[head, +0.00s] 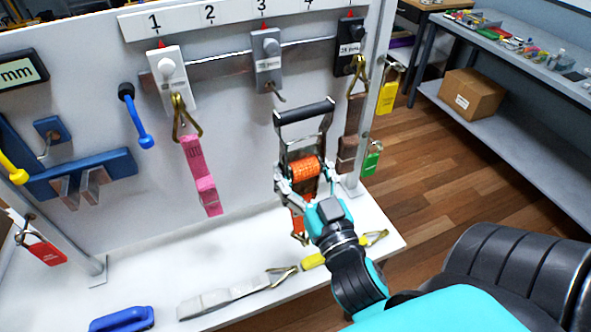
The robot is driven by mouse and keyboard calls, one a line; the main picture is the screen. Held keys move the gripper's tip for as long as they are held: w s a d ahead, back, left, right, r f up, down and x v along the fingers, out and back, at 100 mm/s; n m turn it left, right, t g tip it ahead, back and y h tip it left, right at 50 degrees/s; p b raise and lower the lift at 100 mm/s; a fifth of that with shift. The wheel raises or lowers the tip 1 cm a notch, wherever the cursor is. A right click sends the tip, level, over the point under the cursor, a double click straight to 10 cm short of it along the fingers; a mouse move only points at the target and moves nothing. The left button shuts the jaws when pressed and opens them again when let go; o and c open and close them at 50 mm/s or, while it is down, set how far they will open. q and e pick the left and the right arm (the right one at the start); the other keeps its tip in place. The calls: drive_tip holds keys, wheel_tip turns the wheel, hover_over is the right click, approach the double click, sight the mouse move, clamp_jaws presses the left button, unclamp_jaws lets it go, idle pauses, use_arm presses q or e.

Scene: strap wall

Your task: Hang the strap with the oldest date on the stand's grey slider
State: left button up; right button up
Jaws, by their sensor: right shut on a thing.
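The grey slider (267,62) is on the rail under the number 3, and its hook (277,92) is bare. My right gripper (305,185) is shut on the orange strap (305,169), which has a black-handled metal ratchet (304,112), below and slightly right of that hook. A pink strap (199,172) hangs from the white slider (172,78). A brown strap (350,135) hangs from the black slider (349,48). A pale grey strap (225,297) and a yellow strap (318,260) lie on the stand's white base (378,215). No dates on the straps are readable. My left gripper is out of view.
A blue hook tool (137,118) and a blue bracket (75,172) are on the panel's left. A blue handle (122,319) lies at the base's front left. A grey shelf (530,75) stands right.

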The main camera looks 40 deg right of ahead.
drive_tip(key=shift+w+r, duration=0.3)
drive_tip(key=shift+r, duration=0.25)
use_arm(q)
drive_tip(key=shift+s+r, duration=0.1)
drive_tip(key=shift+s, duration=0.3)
use_arm(e)
drive_tip(key=shift+w+a, duration=0.1)
drive_tip(key=shift+w, duration=0.2)
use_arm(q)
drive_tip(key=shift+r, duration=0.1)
use_arm(e)
drive_tip(key=w+d+f, duration=0.2)
drive_tip(key=w, duration=0.6)
drive_tip(key=shift+w, duration=0.4)
drive_tip(key=shift+d, duration=0.1)
idle(0.4)
